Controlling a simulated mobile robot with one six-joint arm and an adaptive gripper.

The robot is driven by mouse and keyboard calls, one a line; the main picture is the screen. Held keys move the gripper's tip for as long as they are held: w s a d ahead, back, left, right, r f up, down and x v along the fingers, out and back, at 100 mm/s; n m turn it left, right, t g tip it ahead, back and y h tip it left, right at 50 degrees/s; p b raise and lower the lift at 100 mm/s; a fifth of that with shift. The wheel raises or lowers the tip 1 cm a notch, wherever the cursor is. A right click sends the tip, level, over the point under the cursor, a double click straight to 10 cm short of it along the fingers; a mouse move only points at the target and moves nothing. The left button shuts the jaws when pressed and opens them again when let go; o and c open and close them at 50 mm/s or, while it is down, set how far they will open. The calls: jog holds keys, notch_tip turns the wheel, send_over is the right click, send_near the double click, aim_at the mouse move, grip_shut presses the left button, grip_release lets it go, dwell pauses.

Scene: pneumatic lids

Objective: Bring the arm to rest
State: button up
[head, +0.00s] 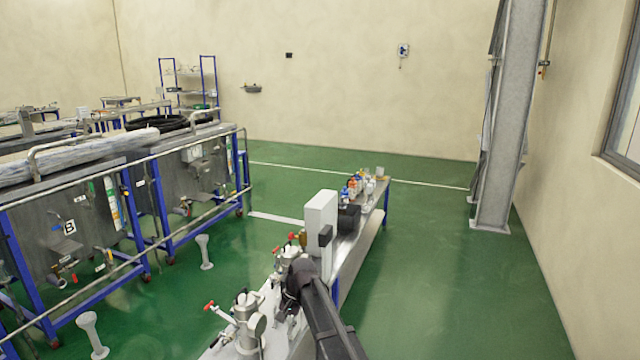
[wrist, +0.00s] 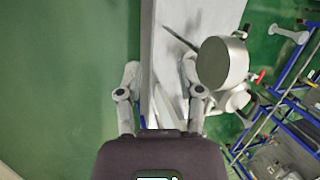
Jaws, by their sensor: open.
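My arm (head: 328,325) reaches from the bottom edge over the steel bench in the head view. Its dark end is beside a metal vessel with red handles, and the fingers cannot be made out there. In the wrist view my gripper (wrist: 160,100) has its two grey fingers spread apart with nothing held between them. The bench top (wrist: 170,30) lies beneath, with its long edge running between the fingers. A round metal vessel (wrist: 222,63) with a dark top is close beside the right finger; whether they touch cannot be told.
Another metal vessel (head: 248,322) stands on the bench's near end. A white upright box (head: 320,232) stands beyond my arm's end, with bottles (head: 360,186) farther back. Steel tanks (head: 75,215) in blue frames line the left. Green floor (head: 450,270) is clear to the right.

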jog(key=s+d+f+n+t+h+b, duration=0.1)
jog(key=s+d+f+h+b, duration=0.15)
jog(key=s+d, duration=0.95)
jog(key=s+d+f+n+h+b, duration=0.1)
jog(key=s+d+f+b, duration=0.25)
jog(key=s+d, duration=0.85)
jog(key=w+d+r+p, duration=0.1)
jog(key=w+r+p, duration=0.1)
jog(key=r+p, duration=0.5)
jog(key=w+d+r+p, duration=0.2)
jog(key=r+p, duration=0.5)
jog(key=p, duration=0.2)
jog(key=shift+d+r, duration=0.2)
jog(key=shift+r, duration=0.15)
jog(key=shift+w, duration=0.1)
